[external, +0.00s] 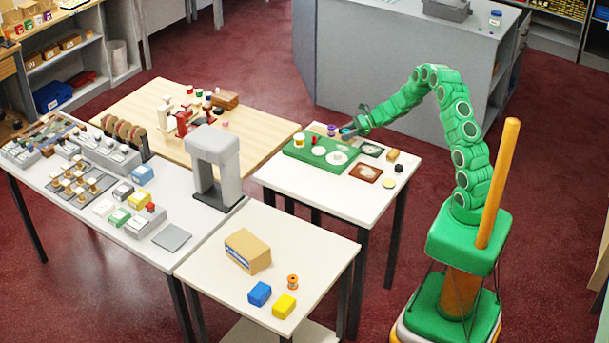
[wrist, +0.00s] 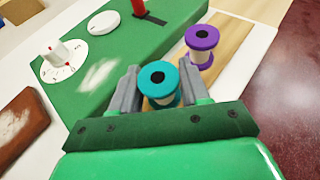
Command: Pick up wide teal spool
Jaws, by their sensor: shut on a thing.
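The wide teal spool (wrist: 159,78) stands between the two grey fingers of my gripper (wrist: 158,88) in the wrist view, with its dark centre hole facing the camera. The fingers are shut on it. In the external view, my gripper (external: 356,130) is at the far edge of the right white table, and a bit of the teal spool (external: 346,131) shows by the fingers. I cannot tell whether the spool is off the table.
A purple spool (wrist: 202,40) stands just beyond the teal one. A green board (wrist: 105,52) with a white dial (wrist: 68,62) lies to the left. A brown-framed plate (external: 365,173) is on the same table (external: 335,202).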

